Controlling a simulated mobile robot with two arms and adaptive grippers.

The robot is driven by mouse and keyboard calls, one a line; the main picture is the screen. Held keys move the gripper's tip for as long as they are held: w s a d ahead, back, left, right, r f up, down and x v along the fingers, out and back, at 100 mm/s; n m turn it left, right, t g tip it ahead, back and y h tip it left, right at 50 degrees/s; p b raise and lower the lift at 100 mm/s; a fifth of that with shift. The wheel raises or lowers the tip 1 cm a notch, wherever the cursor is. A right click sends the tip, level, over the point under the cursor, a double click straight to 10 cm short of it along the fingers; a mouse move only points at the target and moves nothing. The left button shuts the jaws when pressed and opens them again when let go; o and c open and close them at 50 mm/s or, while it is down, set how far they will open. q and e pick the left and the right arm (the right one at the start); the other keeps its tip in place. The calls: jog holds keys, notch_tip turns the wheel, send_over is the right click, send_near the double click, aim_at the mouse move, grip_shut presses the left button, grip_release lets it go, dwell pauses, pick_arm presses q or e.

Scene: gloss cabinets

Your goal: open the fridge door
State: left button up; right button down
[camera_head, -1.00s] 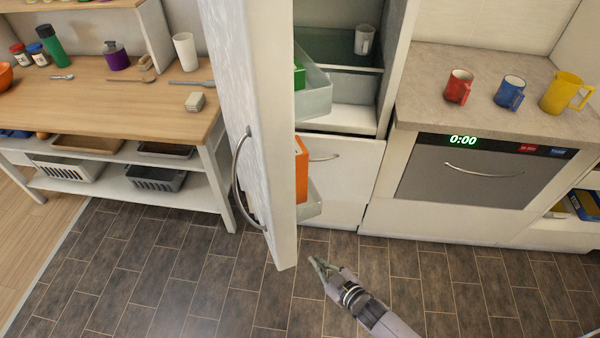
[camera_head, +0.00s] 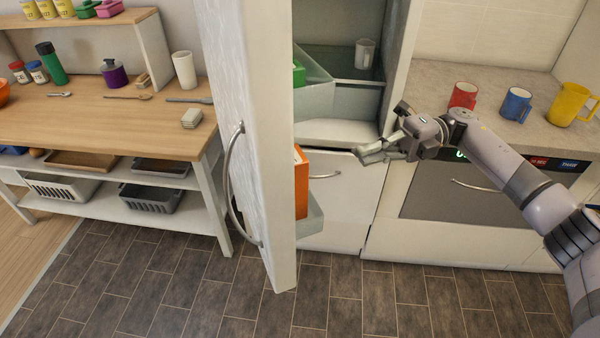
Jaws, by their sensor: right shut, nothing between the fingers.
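The fridge door (camera_head: 262,130) stands wide open, swung out towards me, with its curved metal handle (camera_head: 231,185) on its left face. Its inner side carries shelf bins, one with an orange box (camera_head: 301,182). The open fridge compartment (camera_head: 342,100) shows behind it, with a grey cup inside. My right gripper (camera_head: 362,154) is shut and empty. It hangs in front of the fridge's right side, apart from the door and to the right of it. My left gripper is not in view.
A wooden table (camera_head: 100,120) with bottles and utensils stands on the left. On the right, a counter (camera_head: 480,90) holds red, blue and yellow mugs above an oven (camera_head: 450,200), partly behind my right arm. The tiled floor (camera_head: 390,300) in front is clear.

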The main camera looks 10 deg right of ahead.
jog(key=p, duration=0.6)
send_near(251, 179)
jog(key=shift+s+a+f+p, duration=0.15)
jog(key=shift+s+a, duration=0.1)
jog(key=shift+a, duration=0.15)
jog(key=shift+s+a+f+p, duration=0.15)
jog(key=shift+s+a, duration=0.1)
jog(key=shift+a, duration=0.2)
jog(key=x, duration=0.9)
jog(key=shift+s+r+p, duration=0.1)
jog(key=shift+s+p, duration=0.2)
jog(key=shift+p, duration=0.05)
jog(key=w+x, duration=0.1)
jog(key=x, duration=1.1)
jog(key=shift+w+a+b, duration=0.2)
jog(key=shift+a+b, duration=0.2)
jog(key=shift+b, duration=0.05)
jog(key=shift+d, duration=0.2)
jog(key=v, duration=1.2)
jog(key=shift+w+a, duration=0.1)
